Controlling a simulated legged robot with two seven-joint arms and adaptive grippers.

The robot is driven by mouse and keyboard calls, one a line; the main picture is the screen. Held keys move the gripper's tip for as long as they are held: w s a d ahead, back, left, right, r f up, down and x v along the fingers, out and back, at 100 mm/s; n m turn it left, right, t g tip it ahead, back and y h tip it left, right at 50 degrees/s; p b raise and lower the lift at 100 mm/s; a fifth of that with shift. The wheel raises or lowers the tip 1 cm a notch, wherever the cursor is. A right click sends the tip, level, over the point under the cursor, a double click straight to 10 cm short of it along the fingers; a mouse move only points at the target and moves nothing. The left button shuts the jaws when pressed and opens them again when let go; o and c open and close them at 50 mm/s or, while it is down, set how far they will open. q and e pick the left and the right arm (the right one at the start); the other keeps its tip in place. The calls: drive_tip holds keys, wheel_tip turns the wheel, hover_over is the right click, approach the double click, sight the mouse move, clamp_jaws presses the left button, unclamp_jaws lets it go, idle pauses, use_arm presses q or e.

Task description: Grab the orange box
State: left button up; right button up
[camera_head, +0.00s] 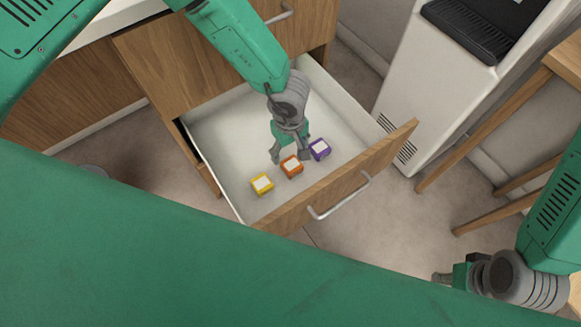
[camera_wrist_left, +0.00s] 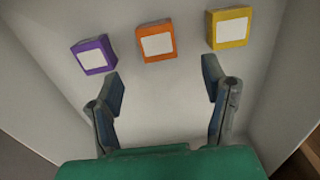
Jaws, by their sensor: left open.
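The orange box (camera_head: 291,167) with a white label lies in the open drawer, between a yellow box (camera_head: 262,184) and a purple box (camera_head: 320,149). My left gripper (camera_head: 290,159) is inside the drawer, open and empty, just behind the orange box. In the left wrist view the orange box (camera_wrist_left: 156,42) lies beyond the open fingertips (camera_wrist_left: 162,85), roughly centred between them and not touching them. The purple box (camera_wrist_left: 93,55) is on the left there and the yellow box (camera_wrist_left: 229,28) on the right. My right gripper (camera_head: 445,277) is at the lower right, partly hidden; its jaws are unclear.
The drawer (camera_head: 225,140) is pulled out, with white walls and a wooden front with a metal handle (camera_head: 340,197). Bare drawer floor lies around the boxes. A white appliance (camera_head: 430,80) and a wooden stool or table (camera_head: 500,125) stand to the right.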

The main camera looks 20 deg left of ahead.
sight(293, 164)
use_arm(q)
wheel_tip(293, 164, down, 3)
drive_tip(key=shift+f+b, duration=0.1)
drive_tip(key=shift+b, duration=0.3)
drive_tip(key=shift+d+f, duration=0.55)
drive_tip(key=f+b, duration=0.1)
drive_tip(key=f, duration=0.2)
drive_tip(key=f+b, duration=0.1)
drive_tip(key=shift+a+f+b, duration=0.3)
drive_tip(key=shift+a+f, duration=0.05)
drive_tip(key=shift+f, duration=0.05)
drive_tip(key=shift+r, duration=0.1)
drive_tip(key=shift+c, duration=1.2)
drive_tip(key=shift+d, duration=0.2)
drive_tip(key=c, duration=1)
use_arm(e)
drive_tip(key=f, duration=0.4)
drive_tip(key=shift+d, duration=0.35)
